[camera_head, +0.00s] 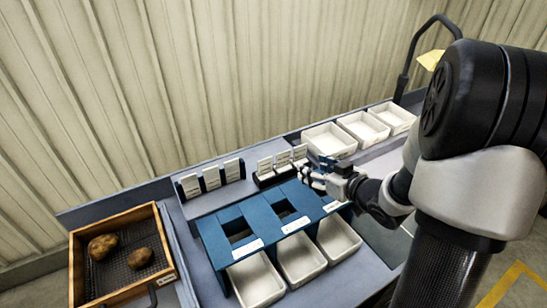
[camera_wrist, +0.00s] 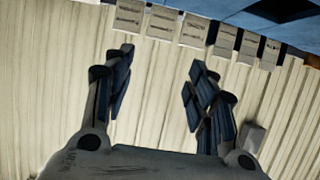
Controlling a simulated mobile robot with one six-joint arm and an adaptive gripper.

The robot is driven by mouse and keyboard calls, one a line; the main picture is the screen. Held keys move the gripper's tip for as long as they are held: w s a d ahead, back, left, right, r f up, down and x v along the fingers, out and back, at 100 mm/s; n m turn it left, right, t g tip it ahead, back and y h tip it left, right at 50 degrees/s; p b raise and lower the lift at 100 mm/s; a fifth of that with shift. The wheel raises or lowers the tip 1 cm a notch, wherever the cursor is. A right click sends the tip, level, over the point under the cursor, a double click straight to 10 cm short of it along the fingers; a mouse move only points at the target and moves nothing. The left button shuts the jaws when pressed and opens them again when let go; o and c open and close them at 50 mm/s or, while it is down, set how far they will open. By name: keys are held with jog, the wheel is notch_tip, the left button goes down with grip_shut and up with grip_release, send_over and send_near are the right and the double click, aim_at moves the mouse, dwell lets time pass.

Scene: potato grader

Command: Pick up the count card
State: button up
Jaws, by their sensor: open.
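Several white cards with print too small to read stand upright in two dark holders on the grey bench. One group (camera_head: 210,177) is at the left, and the other (camera_head: 282,159) is beside my gripper. I cannot tell which is the count card. In the wrist view, cards line the top edge, including one at the left (camera_wrist: 161,25) and one at the right (camera_wrist: 247,47). My gripper (camera_head: 312,172) is just right of the right card group. Its blue-padded fingers (camera_wrist: 161,62) are spread apart with nothing between them.
A blue stand (camera_head: 222,250) with square openings is in front of the cards, with white bins (camera_head: 256,281) below it. More white bins (camera_head: 330,140) stand behind at the right. A wooden-framed tray (camera_head: 122,222) holds two potatoes (camera_head: 103,247) at left. A corrugated wall (camera_head: 200,80) rises behind.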

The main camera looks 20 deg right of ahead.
jog(key=b, duration=0.2)
send_near(283, 154)
jog(key=w, duration=0.2)
jog(key=shift+f+b+x, duration=0.15)
jog(key=shift+b+x, duration=0.25)
jog(key=shift+x, duration=1.25)
jog(key=shift+f+b+x, duration=0.1)
jog(key=shift+b+x, duration=0.25)
jog(key=shift+x, duration=1.35)
jog(key=shift+s+a, duration=0.1)
jog(key=shift+s, duration=0.1)
jog(key=shift+f, duration=0.1)
jog(key=shift+c, duration=0.6)
jog(key=c, duration=0.4)
